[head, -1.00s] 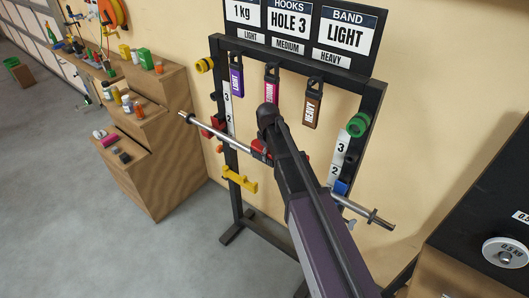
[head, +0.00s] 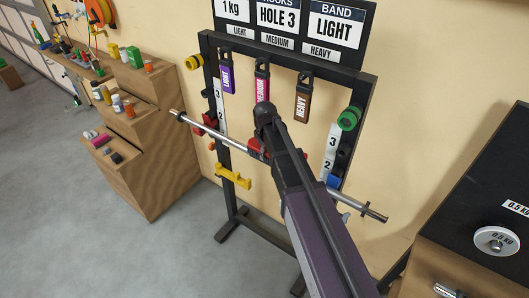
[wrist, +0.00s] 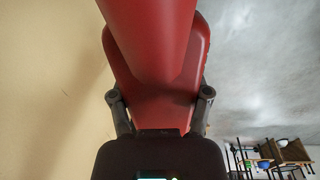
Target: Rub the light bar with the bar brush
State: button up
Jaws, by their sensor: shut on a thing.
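The light bar (head: 192,121) is a silver bar lying across the black rack, sloping down to the right in the head view, with its ends sticking out past both uprights. My gripper (wrist: 160,98) is shut on the red bar brush (wrist: 150,55) in the wrist view; the brush fills the upper middle there. In the head view my arm hides most of the gripper and the middle of the bar. A bit of red (head: 257,148) shows beside my arm at the bar. I cannot tell whether the brush touches the bar.
The rack (head: 209,75) carries hanging purple, pink and brown bands, a yellow hook (head: 233,177) and a green ring (head: 349,118). A stepped wooden shelf (head: 160,150) stands left. A dark-topped bench with a weight plate (head: 496,240) stands right. The floor at lower left is clear.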

aim_at(244, 145)
jog(key=shift+a, duration=0.1)
jog(key=shift+w+a, duration=1.15)
jog(key=shift+a, duration=0.25)
jog(key=shift+w+a, duration=1.1)
jog(key=shift+a, duration=0.3)
jog(key=shift+w+a, duration=0.6)
jog(key=shift+a, duration=0.15)
jog(key=shift+w+a, duration=0.55)
jog(key=shift+a, duration=0.2)
jog(key=shift+s+a+r+p, duration=0.1)
jog(key=shift+s+r+p, duration=0.05)
jog(key=shift+r+p, duration=2.9)
